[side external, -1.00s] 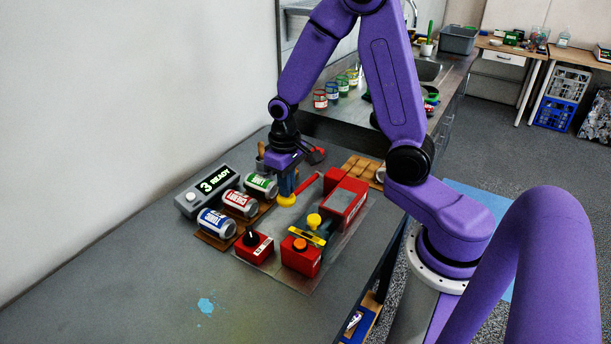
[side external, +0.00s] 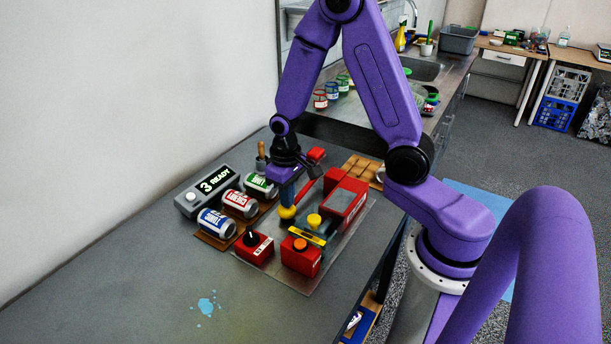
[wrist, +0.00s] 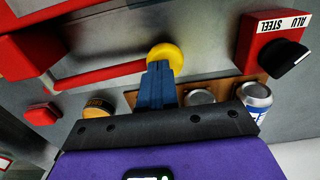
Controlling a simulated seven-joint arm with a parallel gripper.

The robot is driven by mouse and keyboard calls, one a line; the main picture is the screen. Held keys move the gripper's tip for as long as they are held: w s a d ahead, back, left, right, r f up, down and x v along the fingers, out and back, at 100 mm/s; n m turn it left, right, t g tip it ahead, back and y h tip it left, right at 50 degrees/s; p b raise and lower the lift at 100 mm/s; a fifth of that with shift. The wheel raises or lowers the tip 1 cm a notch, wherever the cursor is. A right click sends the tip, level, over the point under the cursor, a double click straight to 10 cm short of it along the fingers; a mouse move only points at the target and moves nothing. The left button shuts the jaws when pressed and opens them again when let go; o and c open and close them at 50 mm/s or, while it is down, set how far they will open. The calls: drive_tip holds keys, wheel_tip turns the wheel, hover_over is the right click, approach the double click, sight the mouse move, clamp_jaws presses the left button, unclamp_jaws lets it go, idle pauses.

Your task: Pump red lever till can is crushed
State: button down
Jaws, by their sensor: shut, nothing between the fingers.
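The red lever (side external: 305,193) reaches out from the red press (side external: 345,204) and ends in a yellow ball knob (side external: 287,212). My gripper (side external: 287,203) is shut and empty, with its blue fingertips right at the knob. In the wrist view the shut fingers (wrist: 160,66) overlap the yellow knob (wrist: 168,54), and the red lever (wrist: 105,74) runs left from it. The fingers seem to touch the knob. Three cans lie on a wooden rack: blue (side external: 216,223), red (side external: 239,203) and green (side external: 261,186). I cannot tell whether a can is inside the press.
A grey display (side external: 205,190) reads "3 READY". A red selector box (side external: 254,247) with a black knob, labelled ALU STEEL in the wrist view (wrist: 275,45), stands in front. An orange button (side external: 300,244) tops a red box beside a yellow bar (side external: 307,235).

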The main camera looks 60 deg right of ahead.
wheel_tip(320, 180, up, 7)
drive_tip(key=shift+d+r, duration=0.2)
drive_tip(key=shift+d, duration=0.25)
idle(0.5)
drive_tip(key=shift+a+f, duration=0.2)
drive_tip(key=shift+f, duration=0.45)
drive_tip(key=shift+a+f, duration=0.15)
drive_tip(key=shift+f, duration=0.55)
drive_tip(key=shift+a+f, duration=0.15)
drive_tip(key=shift+f, duration=1.2)
drive_tip(key=shift+s, duration=0.1)
